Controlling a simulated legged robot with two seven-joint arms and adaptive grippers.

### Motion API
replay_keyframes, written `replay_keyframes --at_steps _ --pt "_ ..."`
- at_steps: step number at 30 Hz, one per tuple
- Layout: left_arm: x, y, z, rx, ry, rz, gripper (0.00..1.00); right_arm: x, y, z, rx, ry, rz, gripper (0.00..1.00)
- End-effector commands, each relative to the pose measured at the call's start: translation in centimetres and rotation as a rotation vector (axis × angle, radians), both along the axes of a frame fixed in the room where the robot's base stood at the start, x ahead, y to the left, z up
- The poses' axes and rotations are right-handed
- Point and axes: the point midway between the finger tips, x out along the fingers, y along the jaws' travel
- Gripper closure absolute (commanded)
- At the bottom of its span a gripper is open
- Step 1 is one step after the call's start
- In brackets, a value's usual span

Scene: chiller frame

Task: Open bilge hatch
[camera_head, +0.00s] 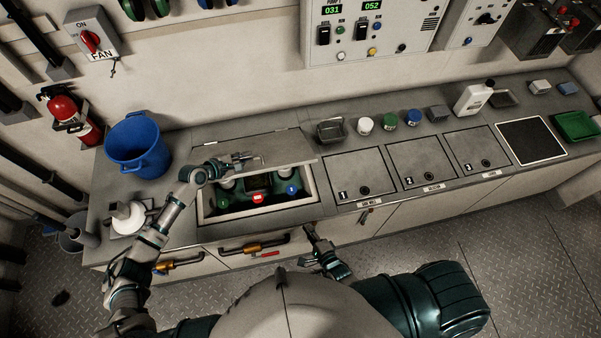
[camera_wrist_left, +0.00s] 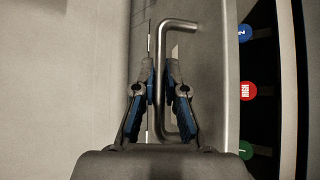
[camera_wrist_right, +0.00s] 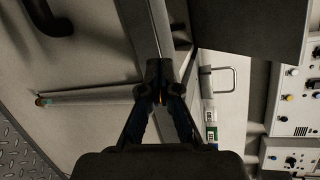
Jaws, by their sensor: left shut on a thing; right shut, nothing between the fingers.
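The bilge hatch lid (camera_head: 268,150) at the left part of the counter is tilted up, with its opening (camera_head: 215,213) exposed below. Inside are dark green parts, a red HIGH marker (camera_head: 258,198), a blue marker 2 (camera_head: 291,190) and a green marker 1. The markers also show at the right of the left wrist view. My left gripper (camera_head: 243,157) is shut on the lid's metal handle (camera_wrist_left: 180,24). My right gripper (camera_head: 311,232) is shut and empty, low by the counter's front edge near the opening's right corner; its closed fingertips (camera_wrist_right: 158,70) show in the right wrist view.
Closed numbered hatches (camera_head: 361,173) continue to the right. A blue bucket (camera_head: 138,146) stands left of the opening, with a white round fixture (camera_head: 130,218) nearer me. Orange-black handles (camera_head: 254,245) project from the counter front. A grey bin, small jars and a bottle line the back.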

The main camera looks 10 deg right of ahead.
Motion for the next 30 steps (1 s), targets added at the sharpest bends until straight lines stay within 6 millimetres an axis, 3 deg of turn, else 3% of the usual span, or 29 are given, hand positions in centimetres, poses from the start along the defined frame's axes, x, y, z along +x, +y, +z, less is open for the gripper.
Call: replay_keyframes --at_steps 3,6,12,20,30 --pt "0.0 0.1 -0.1 0.001 0.000 0.001 1.00 1.6 0.7 5.0 0.426 -0.053 -0.112 1.00" --pt "0.0 0.1 -0.1 0.001 0.000 0.001 1.00 2.4 0.7 8.4 0.774 -0.091 -0.186 1.00" --pt "0.0 0.1 -0.1 0.001 0.000 0.001 1.00 2.9 -0.1 11.8 1.228 -0.146 -0.271 1.00" --pt "0.0 0.1 -0.1 0.001 0.000 0.001 1.00 4.6 -0.4 12.8 1.344 -0.163 -0.289 1.00" --pt "0.0 0.1 -0.1 0.001 0.000 0.001 1.00 11.7 -0.4 14.0 1.340 -0.162 -0.288 1.00"
